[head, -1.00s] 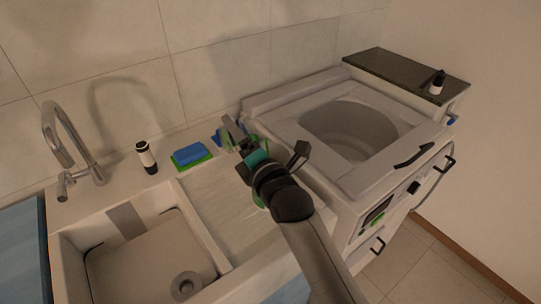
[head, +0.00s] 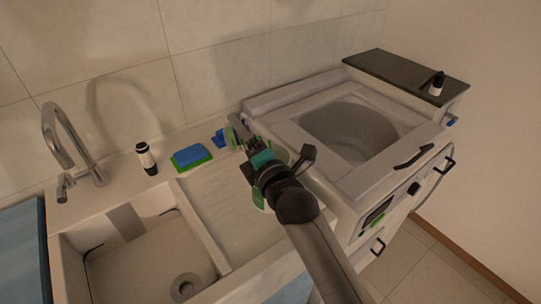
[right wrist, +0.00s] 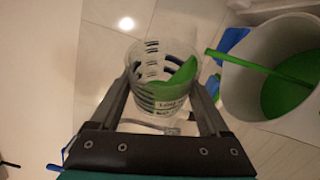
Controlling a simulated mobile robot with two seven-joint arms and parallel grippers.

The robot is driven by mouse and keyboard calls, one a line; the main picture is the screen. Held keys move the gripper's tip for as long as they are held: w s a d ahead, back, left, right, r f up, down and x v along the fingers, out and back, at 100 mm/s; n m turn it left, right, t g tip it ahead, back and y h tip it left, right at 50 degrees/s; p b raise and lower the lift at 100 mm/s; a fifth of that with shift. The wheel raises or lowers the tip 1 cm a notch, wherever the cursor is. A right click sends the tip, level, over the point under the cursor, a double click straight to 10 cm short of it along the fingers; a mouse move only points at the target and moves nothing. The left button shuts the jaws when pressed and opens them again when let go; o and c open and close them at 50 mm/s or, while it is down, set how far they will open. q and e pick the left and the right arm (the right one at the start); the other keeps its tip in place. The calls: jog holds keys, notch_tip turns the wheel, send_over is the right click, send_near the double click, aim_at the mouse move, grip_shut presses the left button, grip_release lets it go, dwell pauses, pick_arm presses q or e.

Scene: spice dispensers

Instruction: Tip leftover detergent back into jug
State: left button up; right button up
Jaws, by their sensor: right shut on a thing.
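My right gripper (right wrist: 160,110) is shut on a clear measuring cup (right wrist: 150,97) with printed dark marks. Green liquid (right wrist: 172,88) lies to one side inside the cup. Just right of the cup in the right wrist view is a pale, wide-mouthed jug (right wrist: 238,90) with green liquid (right wrist: 288,95) inside. A thin green strip runs from near the cup's rim into the jug's mouth; I cannot tell whether it is a stream or a stick. In the head view my right gripper (head: 252,148) is over the counter beside the washer, largely hiding cup and jug. My left gripper is out of view.
A blue sponge on a green one (head: 190,156) and a dark-and-white bottle (head: 146,158) stand by the sink (head: 225,235) and tap (head: 60,140). The open-topped washer (head: 290,130) is close on the right. A small bottle (head: 437,84) stands on a dark shelf (head: 395,72).

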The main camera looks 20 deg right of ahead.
jog(key=shift+d+r+m+t, duration=0.15)
jog(key=shift+d+m+t, duration=0.15)
dwell(0.4)
jog(key=shift+s+d+r+m+t+h, duration=0.15)
jog(key=shift+d+r+m+t, duration=0.15)
jog(key=shift+m, duration=0.6)
jog(key=shift+d+r+m+t+h, duration=0.2)
jog(key=shift+r+m+t, duration=0.15)
jog(key=shift+m, duration=0.55)
dwell(1.2)
